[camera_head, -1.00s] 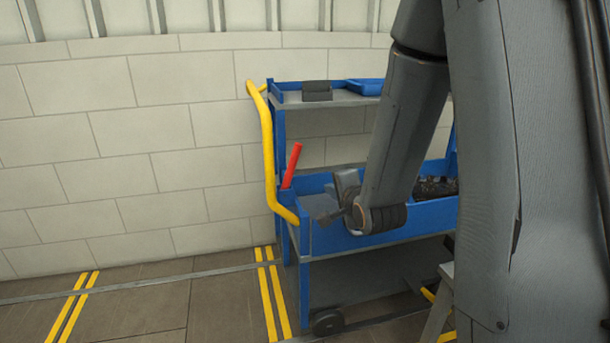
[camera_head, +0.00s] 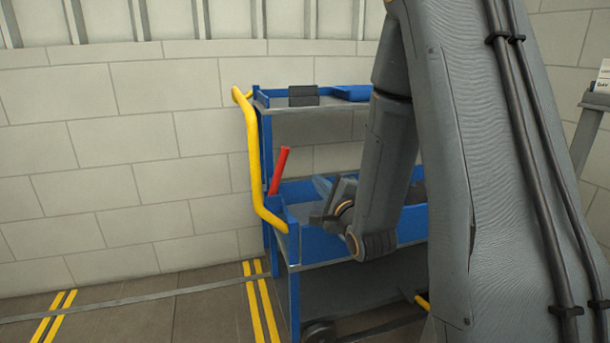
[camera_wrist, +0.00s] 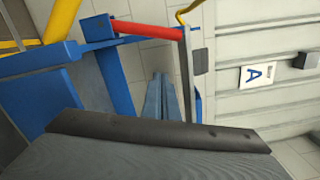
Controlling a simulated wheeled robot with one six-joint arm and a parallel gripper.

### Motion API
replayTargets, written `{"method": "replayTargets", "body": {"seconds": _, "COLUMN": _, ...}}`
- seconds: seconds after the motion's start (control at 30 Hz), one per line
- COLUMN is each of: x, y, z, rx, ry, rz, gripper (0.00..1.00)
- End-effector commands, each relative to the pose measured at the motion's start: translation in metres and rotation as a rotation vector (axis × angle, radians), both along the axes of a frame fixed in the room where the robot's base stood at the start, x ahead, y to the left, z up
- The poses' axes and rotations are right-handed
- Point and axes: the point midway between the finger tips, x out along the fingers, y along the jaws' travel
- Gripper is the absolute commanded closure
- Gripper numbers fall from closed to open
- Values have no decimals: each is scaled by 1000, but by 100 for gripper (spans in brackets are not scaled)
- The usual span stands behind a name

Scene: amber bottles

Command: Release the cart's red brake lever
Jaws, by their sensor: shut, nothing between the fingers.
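The red brake lever (camera_head: 279,171) stands up, leaning slightly right, at the left end of the blue cart (camera_head: 292,290), beside the yellow handle (camera_head: 255,165). In the wrist view the lever (camera_wrist: 148,31) lies across the top of the picture, beyond the fingertips. My gripper (camera_head: 322,187) is over the cart's middle tier, to the right of the lever and apart from it. In the wrist view my gripper (camera_wrist: 158,80) shows its blue-grey fingers together, with nothing between them. My arm hides the right part of the cart.
The cart's top shelf holds a dark box (camera_head: 304,96) and a blue tray (camera_head: 352,93). A block wall (camera_head: 120,190) stands behind. A grey stand (camera_head: 590,125) is at the far right. Floor with yellow lines (camera_head: 262,310) is free left of the cart.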

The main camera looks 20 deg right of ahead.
Motion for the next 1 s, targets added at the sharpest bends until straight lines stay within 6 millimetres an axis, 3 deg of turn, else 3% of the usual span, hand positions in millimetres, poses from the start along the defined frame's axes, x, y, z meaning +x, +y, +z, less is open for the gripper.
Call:
{"method": "replayTargets", "body": {"seconds": 0.5, "x": 94, "y": 5, "z": 1, "rx": -1, "ry": -1, "rz": 2, "gripper": 100}}
{"method": "replayTargets", "body": {"seconds": 0.7, "x": 98, "y": 32, "z": 10, "rx": 0, "ry": 0, "rz": 3, "gripper": 100}}
{"method": "replayTargets", "body": {"seconds": 1.0, "x": 100, "y": 42, "z": 13, "rx": -1, "ry": 1, "rz": 0, "gripper": 100}}
